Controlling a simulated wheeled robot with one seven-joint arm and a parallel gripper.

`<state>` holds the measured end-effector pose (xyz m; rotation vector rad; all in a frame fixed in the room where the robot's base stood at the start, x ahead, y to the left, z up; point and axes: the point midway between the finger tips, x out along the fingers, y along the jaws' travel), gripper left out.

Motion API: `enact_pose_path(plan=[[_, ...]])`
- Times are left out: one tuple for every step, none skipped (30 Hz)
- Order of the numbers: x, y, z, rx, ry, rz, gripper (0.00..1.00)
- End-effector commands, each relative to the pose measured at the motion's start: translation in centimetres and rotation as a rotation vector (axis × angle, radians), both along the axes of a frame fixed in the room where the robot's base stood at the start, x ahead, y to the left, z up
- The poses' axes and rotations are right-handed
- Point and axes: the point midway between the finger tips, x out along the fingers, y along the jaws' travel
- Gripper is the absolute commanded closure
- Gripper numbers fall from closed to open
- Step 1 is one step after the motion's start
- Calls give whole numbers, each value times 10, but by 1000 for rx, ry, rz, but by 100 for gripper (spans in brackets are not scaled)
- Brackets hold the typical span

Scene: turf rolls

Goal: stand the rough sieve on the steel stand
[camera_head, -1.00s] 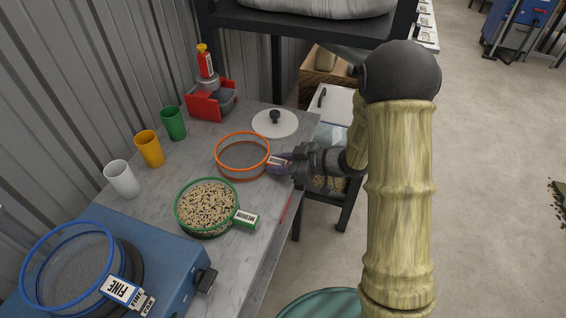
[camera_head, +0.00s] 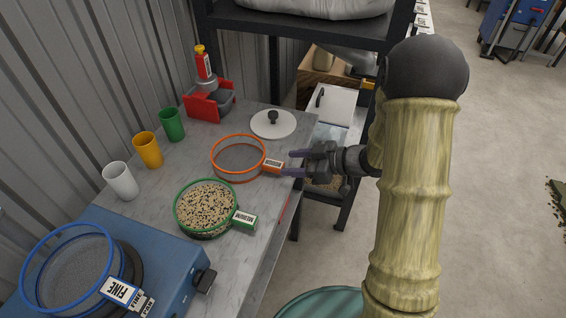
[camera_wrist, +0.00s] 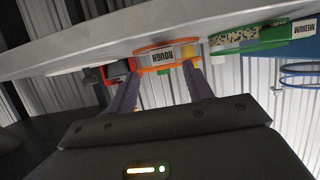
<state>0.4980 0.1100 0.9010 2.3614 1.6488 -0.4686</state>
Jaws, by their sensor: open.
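The rough sieve (camera_head: 239,176) is a round orange-rimmed mesh pan on the grey bench, with an orange handle tag (camera_head: 273,167) pointing right. In the wrist view the tag reads ROUGH (camera_wrist: 168,55), and it lies ahead of the fingers. My gripper (camera_head: 288,163) is open and empty, just right of the tag; its purple fingers (camera_wrist: 162,72) show apart in the wrist view. I cannot make out a separate steel stand; whatever is under the sieve is hidden.
A green medium sieve (camera_head: 207,232) full of grain stands nearer on the bench (camera_head: 165,205). A blue fine sieve (camera_head: 30,285) sits on a blue machine (camera_head: 170,265). A shelf overhangs the far end.

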Motion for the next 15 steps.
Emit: enact_pose_path(plan=[[-3, -10, 5, 1, -1, -3, 49], [-5, -15, 8, 1, -1, -3, 49], [-8, -22, 11, 1, -1, -3, 49], [-10, -27, 13, 0, -1, -3, 49], [-11, -32, 15, 0, -1, -3, 49], [-14, -36, 18, 0, -1, 1, 49], [-15, -39, 19, 1, 0, 3, 49], [-17, -42, 21, 1, 0, 6, 49], [-19, -44, 22, 0, 1, 9, 49], [-20, -46, 23, 0, 0, 11, 49], [-21, -47, 24, 0, 0, 13, 49], [-22, -49, 25, 0, 1, 15, 49], [-22, -50, 25, 0, 1, 15, 49], [-22, -51, 25, 0, 0, 14, 49], [-22, -52, 25, 0, 1, 13, 49]])
